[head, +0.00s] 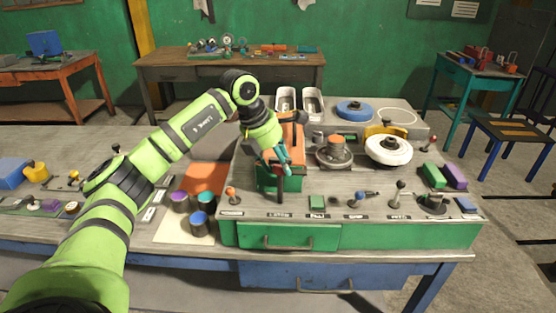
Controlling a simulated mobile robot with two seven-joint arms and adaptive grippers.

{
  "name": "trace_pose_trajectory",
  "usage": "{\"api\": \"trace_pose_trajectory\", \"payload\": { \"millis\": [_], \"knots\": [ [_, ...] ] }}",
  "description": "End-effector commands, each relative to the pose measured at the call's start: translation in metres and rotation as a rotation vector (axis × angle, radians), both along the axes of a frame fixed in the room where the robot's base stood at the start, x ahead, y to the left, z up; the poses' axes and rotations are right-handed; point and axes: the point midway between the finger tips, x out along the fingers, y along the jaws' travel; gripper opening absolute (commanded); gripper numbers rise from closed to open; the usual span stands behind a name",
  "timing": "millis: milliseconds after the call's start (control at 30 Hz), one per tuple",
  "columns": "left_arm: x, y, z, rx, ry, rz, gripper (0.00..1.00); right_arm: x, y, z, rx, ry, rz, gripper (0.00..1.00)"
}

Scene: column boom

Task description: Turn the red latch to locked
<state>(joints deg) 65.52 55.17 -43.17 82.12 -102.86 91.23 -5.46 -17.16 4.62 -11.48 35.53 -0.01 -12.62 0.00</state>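A green box (293,184) with an orange lid (291,136) stands on the left part of the bench console. My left gripper (284,166), with teal fingers, points down at the front of this box and covers part of it. Its fingers look close together, but whether they are shut or hold anything is too small to tell. A dark upright piece (280,190) shows just below the fingers. I cannot make out a red latch clearly; it may be hidden behind the gripper. A lever with an orange-red knob (231,193) stands to the left on the console. My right gripper is out of view.
The console has a green drawer (289,237) in front. Several small levers and a green button (317,203) line its front edge. A white wheel (388,150) and a grey turntable (334,157) stand right of the box. Several cups (199,222) stand to the left.

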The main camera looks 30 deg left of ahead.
Motion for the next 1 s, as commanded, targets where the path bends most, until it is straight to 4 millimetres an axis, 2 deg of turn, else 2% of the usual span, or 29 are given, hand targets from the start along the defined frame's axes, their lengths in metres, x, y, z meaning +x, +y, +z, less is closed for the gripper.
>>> {"api": "trace_pose_trajectory", "payload": {
  "millis": [33, 67, 100, 567, 1000],
  "knots": [
    [0.0, 0.0, 0.0, 0.0, 0.0, 0.0, 0.21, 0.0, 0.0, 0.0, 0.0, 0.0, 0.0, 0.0],
    [0.0, 0.0, 0.0, 0.0, -0.001, 0.0, 0.09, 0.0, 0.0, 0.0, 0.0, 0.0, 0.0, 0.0],
    [0.0, 0.0, 0.0, -0.001, -0.001, 0.0, 0.08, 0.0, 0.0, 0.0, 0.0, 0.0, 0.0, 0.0],
    [0.001, -0.002, 0.001, -0.002, -0.007, 0.07, 0.08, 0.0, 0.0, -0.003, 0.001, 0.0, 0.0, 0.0],
    [0.001, -0.005, 0.003, -0.005, -0.013, 0.426, 0.08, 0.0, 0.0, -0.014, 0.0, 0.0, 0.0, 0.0]
  ]
}}
